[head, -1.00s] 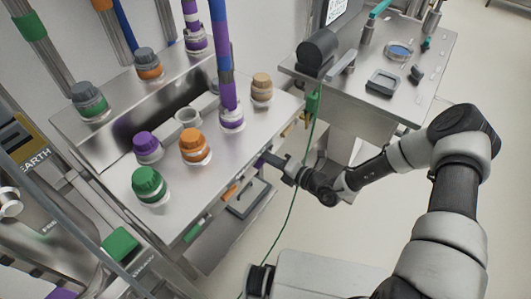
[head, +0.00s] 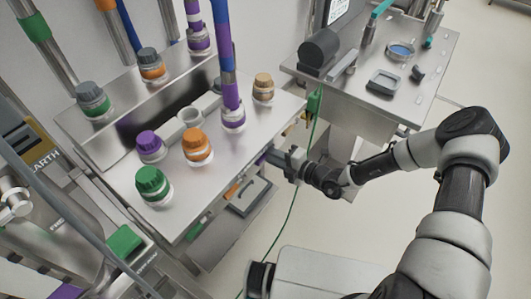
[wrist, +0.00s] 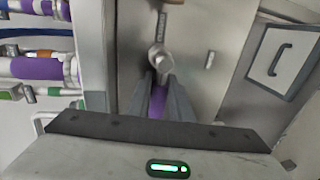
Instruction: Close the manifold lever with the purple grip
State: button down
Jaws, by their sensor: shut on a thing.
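The lever with the purple grip (wrist: 158,102) is in the middle of the wrist view. Its round metal pivot (wrist: 160,60) sits on a steel panel, and the purple grip lies between my fingers. My gripper (wrist: 162,92) is shut on this grip. In the head view my gripper (head: 272,156) is at the front edge of the steel bench, with a bit of purple (head: 263,155) at its tip. The fingers and bench edge hide most of the lever there.
An orange-grip lever (head: 231,191) and a green-grip lever (head: 196,231) are along the same bench front. The steel bench (head: 222,165) carries several coloured caps. A side table (head: 425,100) stands at the back right. A green cable (head: 290,220) hangs near my arm.

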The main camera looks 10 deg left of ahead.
jog(key=c, duration=1.6)
grip_release()
jog(key=p+v, duration=0.1)
jog(key=v, duration=1.6)
jog(key=shift+s+d+r, duration=0.1)
jog(key=shift+s+d, duration=0.05)
jog(key=shift+d, duration=0.05)
